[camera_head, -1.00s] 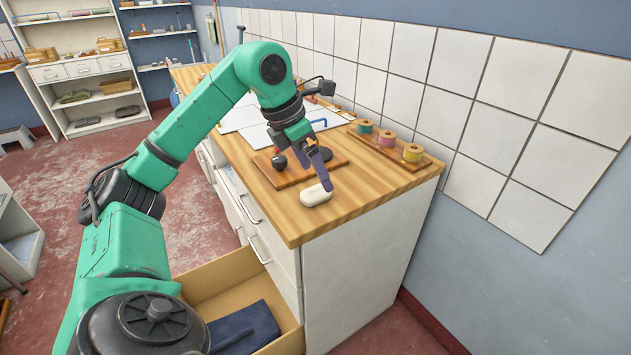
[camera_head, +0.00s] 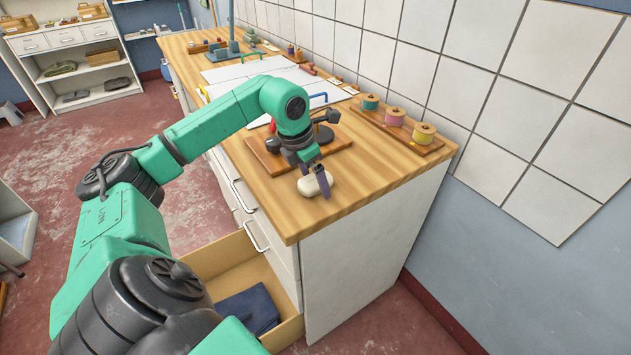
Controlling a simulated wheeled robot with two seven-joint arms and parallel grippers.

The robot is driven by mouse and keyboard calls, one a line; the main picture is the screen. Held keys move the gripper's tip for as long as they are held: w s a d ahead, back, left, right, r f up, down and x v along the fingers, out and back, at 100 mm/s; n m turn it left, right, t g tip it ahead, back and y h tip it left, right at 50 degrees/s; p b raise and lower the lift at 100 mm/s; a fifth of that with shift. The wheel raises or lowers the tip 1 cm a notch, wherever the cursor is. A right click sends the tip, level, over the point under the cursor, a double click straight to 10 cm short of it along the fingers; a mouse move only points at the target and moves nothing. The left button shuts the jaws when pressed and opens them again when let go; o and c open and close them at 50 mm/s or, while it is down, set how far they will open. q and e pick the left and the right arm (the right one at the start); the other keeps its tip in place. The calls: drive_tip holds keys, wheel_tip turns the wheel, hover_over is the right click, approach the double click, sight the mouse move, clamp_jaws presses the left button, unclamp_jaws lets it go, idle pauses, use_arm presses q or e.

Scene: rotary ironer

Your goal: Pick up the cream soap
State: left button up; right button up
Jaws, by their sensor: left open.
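The cream soap (camera_head: 309,186) is a pale rounded bar on the wooden countertop (camera_head: 270,196), close to its front edge. My left gripper (camera_head: 319,184) points down at the soap, with its jaws open. One purple finger crosses in front of the soap's right part; the other finger is mostly hidden. I cannot tell whether the fingers touch the soap. My right gripper is out of view.
A wooden board (camera_head: 268,153) with dark-knobbed items lies just behind the gripper. A rack of thread spools (camera_head: 424,133) stands to the right by the tiled wall. An open drawer (camera_head: 289,331) with dark blue cloth (camera_head: 250,308) juts out below the counter.

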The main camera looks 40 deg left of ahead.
use_arm(q)
drive_tip(key=shift+w+f, duration=0.1)
drive_tip(key=shift+f, duration=0.05)
drive_tip(key=shift+a, duration=0.1)
drive_tip(key=shift+c, duration=1.2)
drive_tip(key=c, duration=1.2)
